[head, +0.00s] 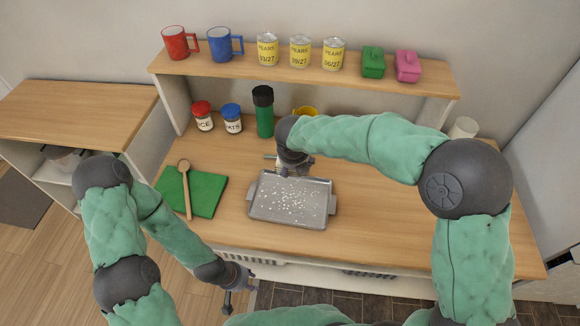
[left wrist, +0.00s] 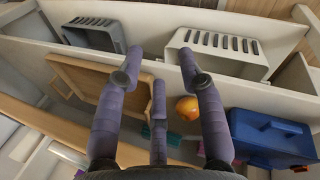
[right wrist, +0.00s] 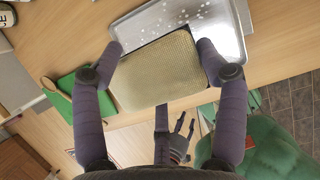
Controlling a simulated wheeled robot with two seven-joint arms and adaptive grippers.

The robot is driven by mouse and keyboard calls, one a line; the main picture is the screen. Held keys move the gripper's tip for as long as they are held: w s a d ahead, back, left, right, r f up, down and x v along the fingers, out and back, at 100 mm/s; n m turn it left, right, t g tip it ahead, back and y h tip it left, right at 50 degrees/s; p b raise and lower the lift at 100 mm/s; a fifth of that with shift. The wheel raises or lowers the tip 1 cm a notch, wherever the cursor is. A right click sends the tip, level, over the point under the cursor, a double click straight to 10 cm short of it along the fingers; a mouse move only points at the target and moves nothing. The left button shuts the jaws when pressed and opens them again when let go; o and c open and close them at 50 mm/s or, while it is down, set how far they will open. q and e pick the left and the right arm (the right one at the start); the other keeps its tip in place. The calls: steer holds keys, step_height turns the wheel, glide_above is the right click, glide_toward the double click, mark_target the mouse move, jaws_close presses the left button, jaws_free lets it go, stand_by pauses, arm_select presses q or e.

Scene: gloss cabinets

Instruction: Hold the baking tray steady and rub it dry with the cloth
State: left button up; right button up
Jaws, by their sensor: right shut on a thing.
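The grey baking tray (head: 262,207) lies on the wooden counter with many white drops scattered over it. It also shows at the top of the right wrist view (right wrist: 232,40). My right gripper (head: 290,163) is over the tray's far edge, its fingers largely hidden by my arm in the head view. In the right wrist view it is shut on the tan cloth (right wrist: 155,72), which sits between its fingers, overlapping the tray in the picture; I cannot tell whether they touch. My left gripper (head: 240,283) is open and empty in front of the counter's front edge, apart from the tray.
A green board (head: 205,196) with a wooden spoon (head: 186,185) lies left of the tray. Jars and a green bottle (head: 264,115) stand behind, under a shelf with mugs and cans. Below the counter are a white crate (left wrist: 225,55) and a blue box (left wrist: 270,140). Counter right of the tray is clear.

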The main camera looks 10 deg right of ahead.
arm_select(q)
steer(key=w+a+r+m+g+y, duration=0.2)
steer(key=w+a+r+m+y, duration=0.1)
steer(key=w+a+r+m, duration=0.75)
steer(key=w+d+r+n, duration=0.1)
steer(key=w, duration=0.2)
steer(key=w+d+r+n, duration=0.1)
steer(key=w+d+r, duration=0.1)
steer(key=w, duration=0.1)
steer(key=w+d+r+n, duration=0.1)
steer(key=w+d+r, duration=0.1)
steer(key=shift+w+d+r+n+t+y, duration=0.2)
steer(key=shift+w+r+n+t+y, duration=0.1)
steer(key=shift+w+t, duration=0.1)
step_height(320, 180, up, 6)
glide_above(253, 205)
steer(key=shift+n+t, duration=0.4)
steer(key=shift+n, duration=0.05)
step_height(253, 205, down, 12)
steer(key=shift+r, duration=0.25)
steer(key=shift+c, duration=0.3)
